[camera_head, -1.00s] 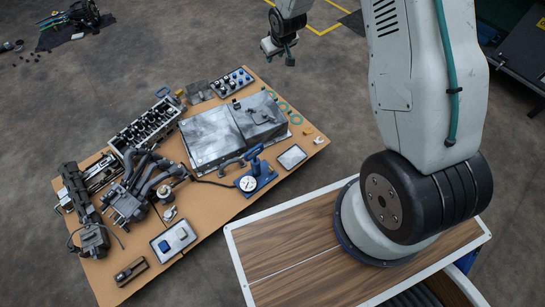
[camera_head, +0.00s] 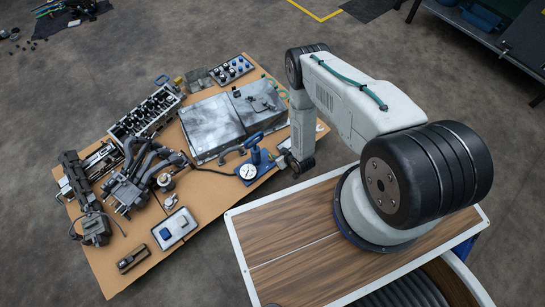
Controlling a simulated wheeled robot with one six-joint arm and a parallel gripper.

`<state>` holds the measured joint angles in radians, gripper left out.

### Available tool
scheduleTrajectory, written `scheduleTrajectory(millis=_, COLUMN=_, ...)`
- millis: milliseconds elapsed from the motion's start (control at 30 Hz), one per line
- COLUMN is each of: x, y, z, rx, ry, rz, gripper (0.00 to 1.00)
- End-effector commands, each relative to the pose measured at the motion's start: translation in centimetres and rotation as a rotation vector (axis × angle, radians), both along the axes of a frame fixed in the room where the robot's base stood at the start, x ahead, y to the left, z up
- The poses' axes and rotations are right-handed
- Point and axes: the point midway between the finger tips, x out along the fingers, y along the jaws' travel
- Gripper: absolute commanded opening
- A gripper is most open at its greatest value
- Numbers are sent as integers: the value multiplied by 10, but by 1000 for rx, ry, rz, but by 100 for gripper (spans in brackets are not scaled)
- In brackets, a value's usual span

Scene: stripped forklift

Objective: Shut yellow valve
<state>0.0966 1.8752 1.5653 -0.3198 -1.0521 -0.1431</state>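I cannot make out a yellow valve for certain in the head view now. A small yellowish part (camera_head: 178,82) sits at the back edge of the tan board (camera_head: 215,205), and I cannot tell what it is. My gripper (camera_head: 294,166) hangs low at the board's right edge, just right of a blue tool with a round white dial (camera_head: 248,171). Its fingers are small and dark there, so I cannot tell whether they are open or shut. My arm hides part of the board's right side.
A grey metal case (camera_head: 213,126) lies mid-board, with an engine block (camera_head: 147,116) and dark manifold pipes (camera_head: 135,182) to its left. A tray with a blue part (camera_head: 175,228) lies at the front. Grey floor surrounds the board.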

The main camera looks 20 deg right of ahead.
Motion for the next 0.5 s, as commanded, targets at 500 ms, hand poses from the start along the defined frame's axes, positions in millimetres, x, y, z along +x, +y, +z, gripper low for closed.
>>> scheduleTrajectory(millis=500, x=18, y=16, z=-52, rx=11, ry=-13, rz=4, gripper=32)
